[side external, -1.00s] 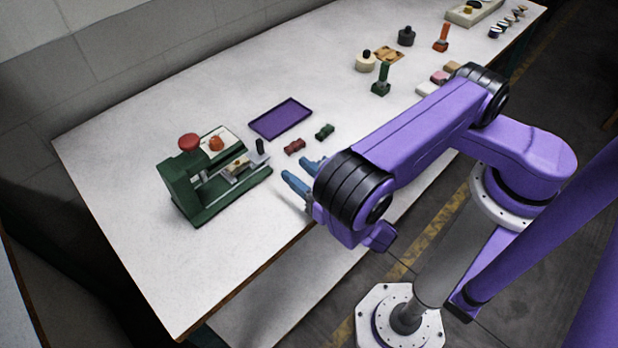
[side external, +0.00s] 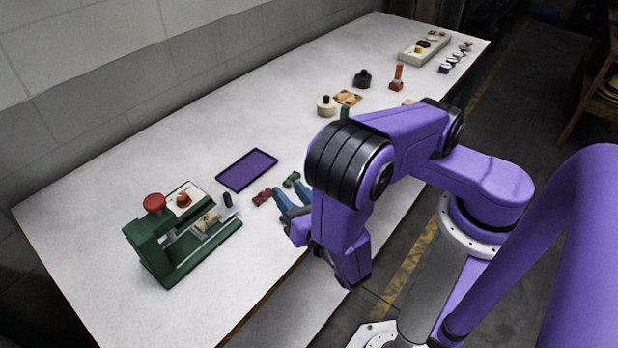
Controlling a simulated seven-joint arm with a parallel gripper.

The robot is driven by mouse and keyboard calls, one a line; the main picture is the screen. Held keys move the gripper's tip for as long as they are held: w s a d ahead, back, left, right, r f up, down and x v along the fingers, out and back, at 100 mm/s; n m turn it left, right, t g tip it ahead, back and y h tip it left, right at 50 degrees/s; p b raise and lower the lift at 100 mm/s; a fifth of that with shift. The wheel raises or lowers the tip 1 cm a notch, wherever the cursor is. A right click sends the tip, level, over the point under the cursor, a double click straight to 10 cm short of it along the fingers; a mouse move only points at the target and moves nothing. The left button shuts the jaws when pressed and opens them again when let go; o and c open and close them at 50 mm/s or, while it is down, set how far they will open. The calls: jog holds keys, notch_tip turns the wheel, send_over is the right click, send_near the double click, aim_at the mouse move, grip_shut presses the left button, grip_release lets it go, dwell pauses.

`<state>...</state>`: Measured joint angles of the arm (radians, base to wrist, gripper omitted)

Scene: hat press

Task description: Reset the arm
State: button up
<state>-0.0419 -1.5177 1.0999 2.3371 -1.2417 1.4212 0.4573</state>
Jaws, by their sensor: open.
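My gripper (side external: 284,205) is at the table's front edge, with blue fingers pointing toward the table. The fingers are apart and nothing shows between them. My purple arm reaches to it from the right and hides part of the table. The green press (side external: 172,262) with a red knob (side external: 154,203) stands to the left of the gripper, clear of it. A small red piece (side external: 262,197) and a small dark green piece (side external: 292,180) lie just behind the fingertips; I cannot tell the exact gap.
A purple tray (side external: 246,170) lies behind the small pieces. Farther back are a cream round pot (side external: 326,107), a black round object (side external: 362,79), an orange stamp (side external: 397,78) and a pale block (side external: 424,49). The white table (side external: 90,200) is clear at left.

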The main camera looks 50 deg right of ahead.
jog(key=s+d+r+m+g+h, duration=0.3)
jog(key=s+d+r+m+g, duration=0.3)
jog(key=d+m+g, duration=0.5)
jog(key=s+a+r+m+g+y, duration=0.1)
jog(key=s+r+m+g+y, duration=0.4)
jog(key=s+y, duration=0.4)
jog(key=shift+s+r+m+y, duration=0.3)
jog(key=shift+s+r+m, duration=0.1)
jog(key=shift+m, duration=0.2)
